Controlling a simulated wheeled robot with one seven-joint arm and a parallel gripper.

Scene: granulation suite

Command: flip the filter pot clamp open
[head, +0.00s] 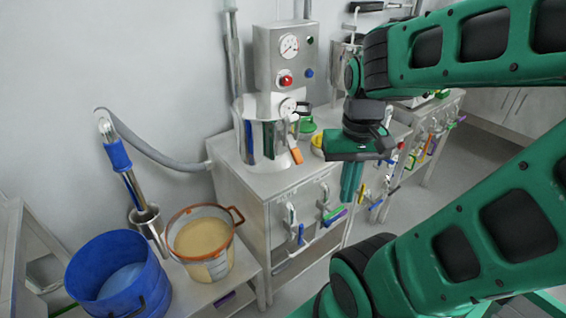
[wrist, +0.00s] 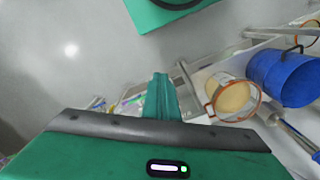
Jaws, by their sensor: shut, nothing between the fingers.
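The filter pot (head: 276,148) is a shiny metal cylinder standing on a steel cabinet in the head view. A clamp with an orange-tipped lever (head: 296,155) hangs at its right side; whether it is latched is too small to tell. My gripper (head: 350,183) is shut and empty, pointing down to the right of the pot and apart from it, in front of the cabinet's right part. My gripper's closed fingers also show in the wrist view (wrist: 160,97). I cannot make out the pot or clamp in the wrist view.
A control box with a gauge (head: 284,57) stands behind the pot. Clamps with coloured handles (head: 330,212) line the cabinet front. A blue bucket (head: 118,275) and an orange-rimmed tub (head: 204,240) sit lower left. Grey floor (head: 465,160) is open at right.

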